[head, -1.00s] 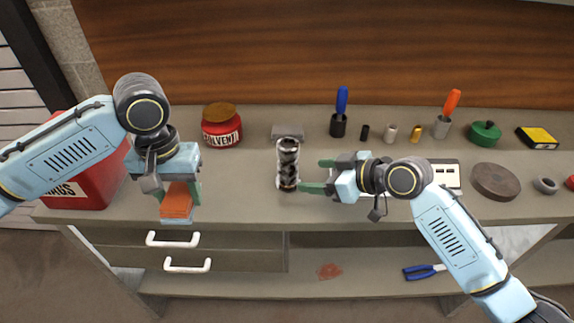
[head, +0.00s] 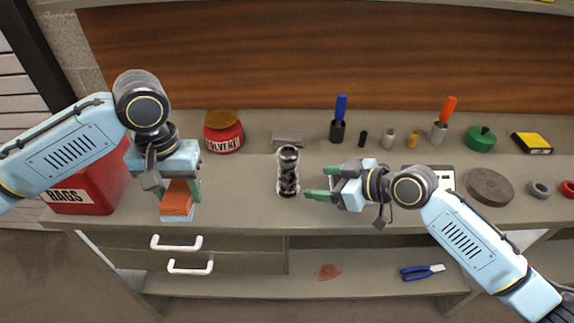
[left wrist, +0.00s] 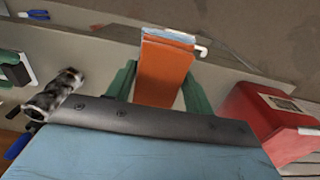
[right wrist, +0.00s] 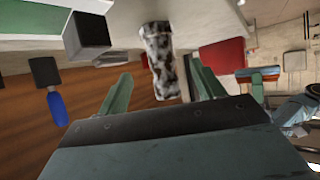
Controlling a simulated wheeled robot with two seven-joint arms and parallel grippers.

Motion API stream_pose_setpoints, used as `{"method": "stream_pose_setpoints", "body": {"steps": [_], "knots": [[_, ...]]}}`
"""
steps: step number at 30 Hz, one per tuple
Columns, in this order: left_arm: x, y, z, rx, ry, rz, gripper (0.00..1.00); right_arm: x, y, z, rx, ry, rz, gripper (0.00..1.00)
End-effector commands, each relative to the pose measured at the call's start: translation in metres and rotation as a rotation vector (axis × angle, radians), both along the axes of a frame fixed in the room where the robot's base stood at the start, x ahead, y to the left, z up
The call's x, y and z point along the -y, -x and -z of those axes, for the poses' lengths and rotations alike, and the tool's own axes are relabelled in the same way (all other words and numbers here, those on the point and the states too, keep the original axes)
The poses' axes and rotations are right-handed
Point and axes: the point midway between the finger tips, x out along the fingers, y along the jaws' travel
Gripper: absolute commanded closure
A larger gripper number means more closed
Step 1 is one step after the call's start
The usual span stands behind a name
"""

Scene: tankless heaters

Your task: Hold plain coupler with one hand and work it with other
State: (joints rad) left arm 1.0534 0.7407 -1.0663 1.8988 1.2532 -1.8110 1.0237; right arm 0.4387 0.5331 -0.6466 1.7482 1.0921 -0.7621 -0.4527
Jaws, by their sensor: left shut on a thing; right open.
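A mottled black-and-silver cylinder (head: 288,172), probably the plain coupler, stands upright on the workbench (head: 240,185). My right gripper (head: 317,183) is open just to its right, its fingers pointing at the cylinder with a small gap. In the right wrist view the cylinder (right wrist: 161,60) shows between and beyond the two fingers. My left gripper (head: 181,192) is shut on an orange block with a light blue layer (head: 177,203), held at the bench's front left. The left wrist view shows this orange block (left wrist: 163,75) between the fingers.
A grey block (head: 288,139) sits behind the cylinder. A red solvent jar (head: 223,137) and a red rags box (head: 85,187) are at left. Screwdrivers, small cylinders, a green tin (head: 480,140) and a brown disc (head: 489,187) are at right. Pliers (head: 422,272) lie on the lower shelf.

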Motion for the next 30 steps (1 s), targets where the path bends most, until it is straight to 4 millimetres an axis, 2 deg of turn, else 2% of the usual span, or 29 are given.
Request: {"method": "stream_pose_setpoints", "body": {"steps": [1, 5, 21, 30], "knots": [[0.0, 0.0, -0.004, 0.0, 0.0, 0.0, 0.66, -0.001, -0.001, -0.001, 0.0, 0.003, 0.001, 0.33], [0.0, 0.0, 0.001, -0.001, 0.0, 0.0, 0.66, -0.007, -0.005, 0.007, 0.0, 0.0, 0.002, 0.33], [0.0, 0.0, 0.047, 0.0, 0.0, 0.0, 0.66, -0.06, -0.041, 0.044, 0.001, -0.001, 0.001, 0.33], [0.0, 0.0, 0.057, 0.0, 0.0, 0.0, 0.66, -0.073, -0.05, 0.051, 0.0, 0.001, 0.002, 0.33]]}}
